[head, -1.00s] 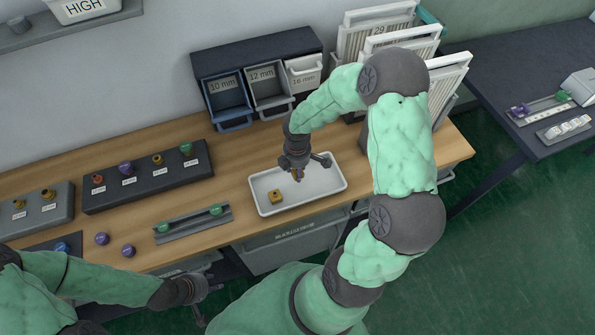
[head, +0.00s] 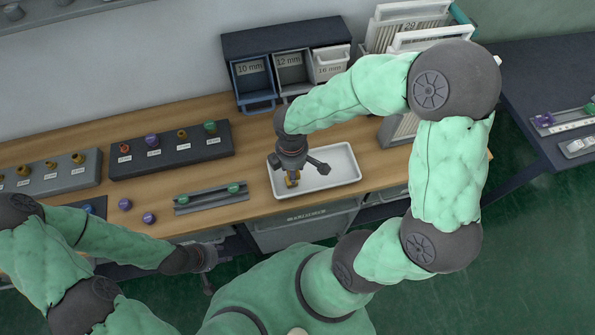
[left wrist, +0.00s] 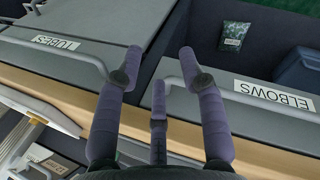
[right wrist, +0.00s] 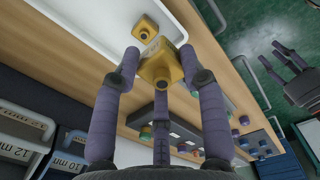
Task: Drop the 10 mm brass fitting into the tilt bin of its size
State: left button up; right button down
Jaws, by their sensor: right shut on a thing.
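My right gripper (right wrist: 155,58) is shut on a yellow brass fitting (right wrist: 162,70), which also shows below the fingers in the head view (head: 292,182). It is low over the left part of the white tray (head: 342,176). A second brass fitting (right wrist: 146,29) lies in the tray in the right wrist view. Size marks on the fittings cannot be read. The 10 mm bin (head: 258,104) is blue and tilted open, beside the grey, open 12 mm bin (head: 291,62) and the white 16 mm bin (head: 328,64). My left gripper (left wrist: 163,52) is open and empty by the table's front edge.
A dark rack (head: 222,142) and a grey rack (head: 90,178) hold small fittings. Two purple pieces (head: 125,204) lie loose near a grey rail (head: 211,201) with green pieces. White upright panels (head: 408,14) stand right of the bins. Bare wood lies between tray and bins.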

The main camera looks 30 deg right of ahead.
jog(key=w+d+r+m+p, duration=0.2)
jog(key=w+r+m+p, duration=0.2)
jog(key=w+r+p, duration=0.5)
jog(key=w+d+r+m+p, duration=0.1)
jog(key=w+r+m+p, duration=0.4)
jog(key=w, duration=0.8)
jog(key=w+d+r+m+p, duration=0.25)
jog(key=w+r+p, duration=0.45)
jog(key=w, duration=0.4)
notch_tip(320, 180, down, 10)
jog(key=b, duration=0.2)
jog(key=shift+s+a+m+b, duration=0.2)
jog(key=shift+m+b, duration=0.1)
jog(key=shift+m, duration=0.05)
jog(key=shift+f, duration=0.1)
jog(key=c, duration=0.6)
grip_release()
notch_tip(320, 180, up, 12)
jog(key=shift+r, duration=0.1)
